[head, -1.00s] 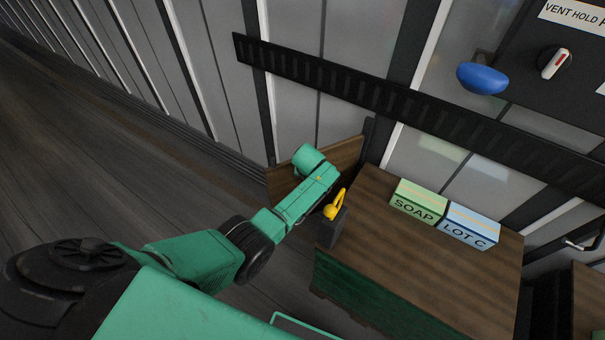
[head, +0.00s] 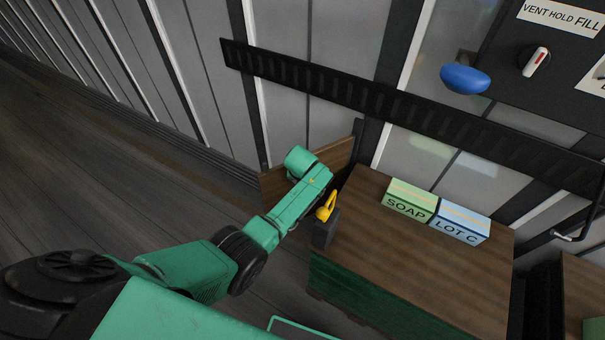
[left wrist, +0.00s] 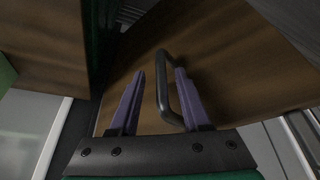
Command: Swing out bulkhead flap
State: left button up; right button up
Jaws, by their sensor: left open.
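The flap is a brown wooden panel (head: 274,184) by the wall in the head view, partly hidden behind my left arm. In the left wrist view the wooden panel (left wrist: 240,60) fills much of the picture and carries a dark bar handle (left wrist: 162,85). My left gripper (left wrist: 160,71) is open, with its two purple fingers on either side of the handle's bar. The bar is closer to the right finger, and I cannot tell whether they touch. The left gripper's fingers are hidden in the head view. My right gripper is not in view.
Right of the flap stands a wood-topped crate (head: 400,268) with a green SOAP box (head: 409,200) and a blue LOT C box (head: 460,222). A yellow piece (head: 327,206) above a dark block is near its left corner. A dark rail (head: 400,110) crosses the wall. Floor at left is clear.

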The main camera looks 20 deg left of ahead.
pick_arm(q)
jog(key=v, duration=1.3)
jog(key=shift+r+p, duration=0.2)
jog(key=shift+p, duration=0.25)
jog(key=shift+c, duration=0.4)
